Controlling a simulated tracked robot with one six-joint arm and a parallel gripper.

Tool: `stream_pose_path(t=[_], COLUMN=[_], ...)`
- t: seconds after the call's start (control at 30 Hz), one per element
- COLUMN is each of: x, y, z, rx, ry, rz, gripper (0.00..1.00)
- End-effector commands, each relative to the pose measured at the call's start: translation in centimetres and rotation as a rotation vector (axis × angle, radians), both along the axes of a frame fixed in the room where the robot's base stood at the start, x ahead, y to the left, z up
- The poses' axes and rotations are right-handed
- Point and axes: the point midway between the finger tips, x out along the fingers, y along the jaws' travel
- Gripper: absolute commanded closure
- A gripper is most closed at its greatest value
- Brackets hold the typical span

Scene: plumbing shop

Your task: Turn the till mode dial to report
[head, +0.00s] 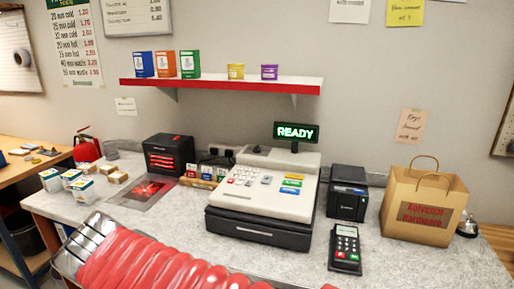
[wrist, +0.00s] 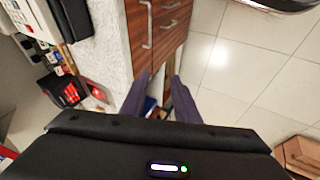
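The till (head: 264,196) stands on the counter, cream on top with a black drawer base, and its lit display (head: 296,132) reads READY. Its sloped top carries white keys and blue, yellow and green keys. I cannot make out the mode dial or its setting at this size. In the wrist view, part of the till (wrist: 36,20) shows at the top left. My gripper (wrist: 159,78) is open and empty, its two dark fingers apart. It is in front of the counter, away from the till and not touching it. My gripper is not visible in the head view.
A card reader (head: 345,247), a black printer (head: 347,192) and a paper bag (head: 424,203) stand right of the till. A black box with red stripes (head: 168,154) and small boxes stand left. A shelf (head: 222,84) hangs above. Wooden drawers (wrist: 170,22) are below the counter.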

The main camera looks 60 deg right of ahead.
Motion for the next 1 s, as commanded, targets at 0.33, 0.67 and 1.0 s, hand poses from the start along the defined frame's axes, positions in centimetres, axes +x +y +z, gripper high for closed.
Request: stream_pose_path(t=[0.33, 0.67, 1.0], x=[2.5, 4.1, 5.3], y=[-15.3, -28.7, -41.4], z=[3.0, 5.9, 6.7], rx=[-0.44, -0.786, -1.06], ry=[0.263, 0.584, 0.959], rz=[0.055, 0.168, 0.353], gripper=[0.72, 0.72, 0.72])
